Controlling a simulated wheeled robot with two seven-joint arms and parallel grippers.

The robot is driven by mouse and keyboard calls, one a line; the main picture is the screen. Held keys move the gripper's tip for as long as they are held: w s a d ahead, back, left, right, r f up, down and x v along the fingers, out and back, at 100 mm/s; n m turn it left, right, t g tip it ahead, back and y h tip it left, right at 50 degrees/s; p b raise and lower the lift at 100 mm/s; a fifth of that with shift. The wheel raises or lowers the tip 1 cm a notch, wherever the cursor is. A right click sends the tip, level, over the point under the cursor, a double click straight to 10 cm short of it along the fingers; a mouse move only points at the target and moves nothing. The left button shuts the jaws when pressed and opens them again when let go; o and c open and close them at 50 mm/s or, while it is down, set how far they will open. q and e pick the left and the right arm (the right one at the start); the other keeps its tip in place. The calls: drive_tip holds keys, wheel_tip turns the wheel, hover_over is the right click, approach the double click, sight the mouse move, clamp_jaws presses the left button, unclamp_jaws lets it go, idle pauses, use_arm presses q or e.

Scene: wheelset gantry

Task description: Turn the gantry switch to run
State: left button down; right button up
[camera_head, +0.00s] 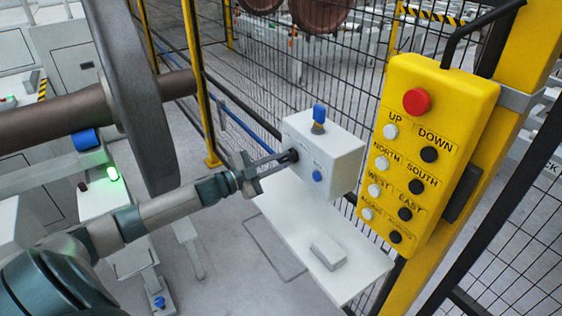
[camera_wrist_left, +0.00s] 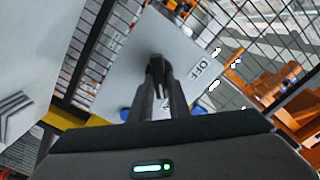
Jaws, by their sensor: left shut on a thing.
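The grey switch box (camera_head: 335,150) is fixed by the fence, left of the yellow pendant. Its dark switch knob (camera_head: 293,155) sits on the front face, largely hidden by my fingers. My left gripper (camera_head: 280,158) reaches in from the left, its fingertips at the knob. In the left wrist view the narrow fingers (camera_wrist_left: 158,95) are shut on the black knob (camera_wrist_left: 155,64), with the box's pale face (camera_wrist_left: 125,65) around it. An OFF label (camera_wrist_left: 204,67) shows to the right of the knob. I cannot tell which way the knob points. My right gripper is out of view.
A white shelf (camera_head: 350,275) is below. The yellow pendant (camera_head: 440,150) with a red button is at right. A large wheel (camera_head: 130,90) is at left.

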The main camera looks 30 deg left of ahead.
use_arm(q)
drive_tip(key=c, duration=1.7)
unclamp_jaws()
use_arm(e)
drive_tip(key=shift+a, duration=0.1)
use_arm(q)
drive_tip(key=shift+s, duration=0.1)
drive_tip(key=shift+b+v, duration=0.45)
drive_tip(key=shift+v, duration=0.7)
drive_tip(key=b+v, duration=0.2)
drive_tip(key=v, duration=1.3)
drive_tip(key=shift+f+b, duration=0.1)
drive_tip(key=shift+b, duration=0.3)
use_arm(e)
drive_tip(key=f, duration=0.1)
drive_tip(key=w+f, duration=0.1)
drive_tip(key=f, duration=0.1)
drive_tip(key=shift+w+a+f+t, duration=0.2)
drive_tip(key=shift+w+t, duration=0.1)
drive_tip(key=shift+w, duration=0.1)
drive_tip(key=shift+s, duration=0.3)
